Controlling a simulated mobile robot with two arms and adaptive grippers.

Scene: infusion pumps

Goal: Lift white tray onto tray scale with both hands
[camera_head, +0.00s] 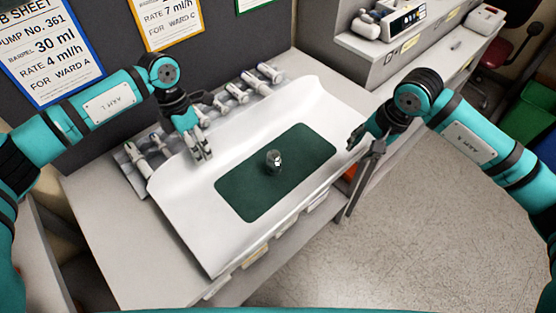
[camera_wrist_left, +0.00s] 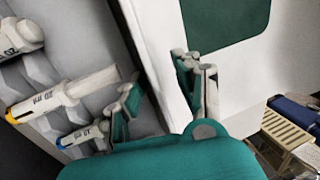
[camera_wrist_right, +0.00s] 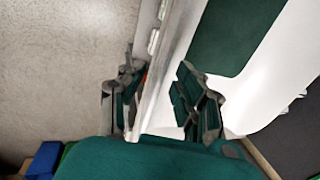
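The white tray (camera_head: 205,215) is a wide curved sheet with raised ends on the grey counter. A dark green mat (camera_head: 240,195) lies on it, with a small shiny metallic object (camera_head: 274,160) upright on the mat. My left gripper (camera_head: 201,148) is at the tray's left end; in the left wrist view its open fingers (camera_wrist_left: 160,90) stand on either side of the tray's edge. My right gripper (camera_head: 366,143) is at the right end; in the right wrist view its open fingers (camera_wrist_right: 158,98) straddle the tray's edge. I cannot clearly identify the tray scale.
Several syringes (camera_head: 238,93) lie in a rack behind the tray and also show in the left wrist view (camera_wrist_left: 65,95). A dark panel with posters (camera_head: 50,50) stands behind. A side counter (camera_head: 410,50) holds a pump device (camera_head: 402,20). The floor (camera_head: 420,220) at right is clear.

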